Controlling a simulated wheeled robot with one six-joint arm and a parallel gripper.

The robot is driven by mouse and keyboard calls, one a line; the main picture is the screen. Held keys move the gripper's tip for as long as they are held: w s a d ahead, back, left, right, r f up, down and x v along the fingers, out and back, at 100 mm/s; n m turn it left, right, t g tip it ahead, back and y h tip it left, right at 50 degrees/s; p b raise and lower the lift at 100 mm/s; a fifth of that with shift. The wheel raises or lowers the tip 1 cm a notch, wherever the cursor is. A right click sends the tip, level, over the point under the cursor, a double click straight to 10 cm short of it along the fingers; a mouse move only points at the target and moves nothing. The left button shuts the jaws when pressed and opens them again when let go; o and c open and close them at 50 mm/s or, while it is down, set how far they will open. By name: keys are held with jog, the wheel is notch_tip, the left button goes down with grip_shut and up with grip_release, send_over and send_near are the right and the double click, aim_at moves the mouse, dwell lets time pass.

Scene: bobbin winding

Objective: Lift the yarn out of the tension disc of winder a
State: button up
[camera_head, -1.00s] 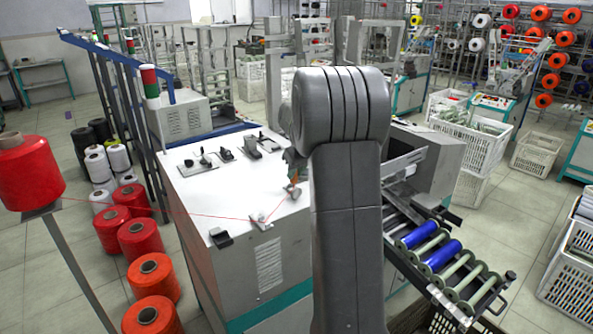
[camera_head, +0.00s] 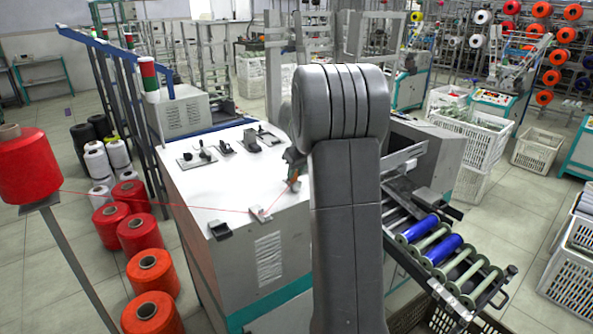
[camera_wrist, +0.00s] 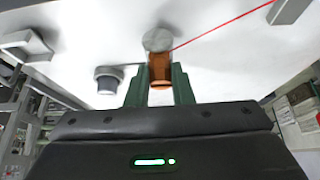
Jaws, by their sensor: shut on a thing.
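In the head view a red yarn (camera_head: 150,203) runs from the red cone (camera_head: 27,165) across the white top of the winder (camera_head: 205,200), through a small guide (camera_head: 259,213), to my gripper (camera_head: 293,177). My arm hides part of the winder top. In the wrist view my gripper (camera_wrist: 159,88) has its green fingers shut on an orange piece (camera_wrist: 160,70). The red yarn (camera_wrist: 222,31) comes from the upper right to a round grey disc (camera_wrist: 157,40) just beyond the fingertips. I cannot tell whether the yarn lies in the disc or in front of it.
Small dark fittings (camera_head: 197,156) stand on the winder top behind my gripper; a dark block (camera_head: 219,230) sits at its front edge. A rack of blue and green bobbins (camera_head: 428,240) is at the right. Red cones (camera_head: 152,315) stand on the floor at the left.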

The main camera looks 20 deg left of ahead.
jog(key=shift+r, duration=0.1)
jog(key=shift+r+p, duration=1)
jog(key=shift+r, duration=0.45)
jog(key=shift+r+p, duration=1)
jog(key=shift+r, duration=0.5)
